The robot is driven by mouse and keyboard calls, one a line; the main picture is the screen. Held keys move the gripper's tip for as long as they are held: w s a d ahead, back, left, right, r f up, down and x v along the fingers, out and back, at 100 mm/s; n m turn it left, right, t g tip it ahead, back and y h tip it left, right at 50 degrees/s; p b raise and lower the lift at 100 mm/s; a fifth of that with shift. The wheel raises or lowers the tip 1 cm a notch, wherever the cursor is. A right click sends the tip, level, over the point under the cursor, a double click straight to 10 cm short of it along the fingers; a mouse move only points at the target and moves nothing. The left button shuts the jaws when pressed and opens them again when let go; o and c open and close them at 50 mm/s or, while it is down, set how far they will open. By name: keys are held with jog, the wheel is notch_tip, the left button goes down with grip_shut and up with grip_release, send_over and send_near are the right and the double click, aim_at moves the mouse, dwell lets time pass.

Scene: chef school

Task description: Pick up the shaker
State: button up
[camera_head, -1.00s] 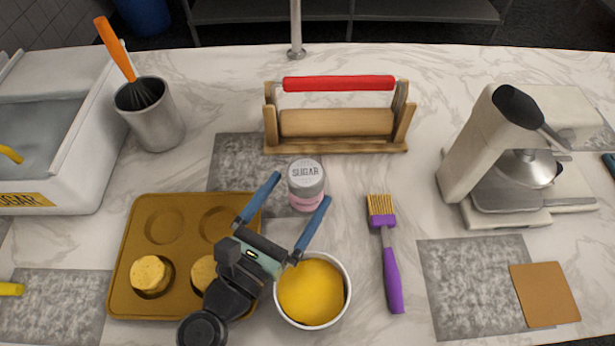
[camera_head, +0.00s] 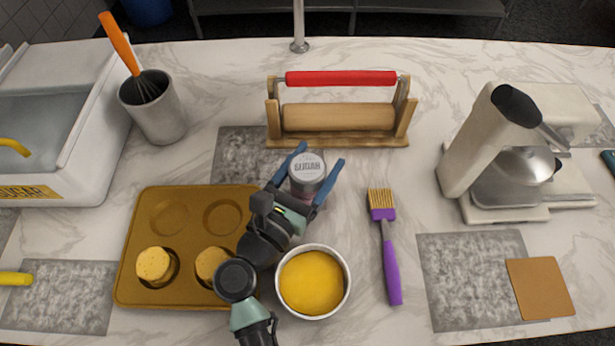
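The shaker sits between the fingers. I cannot tell whether either finger touches it. The shaker's lower part is partly hidden by my gripper.
A muffin tray (camera_head: 140,240) lies left of my gripper, and a bowl of yellow filling (camera_head: 346,292) stands close on its right. A purple brush (camera_head: 391,265) lies further right. The rolling-pin stand (camera_head: 338,142) is just behind the shaker.

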jog(key=c, duration=0.7)
jog(key=shift+r, duration=0.15)
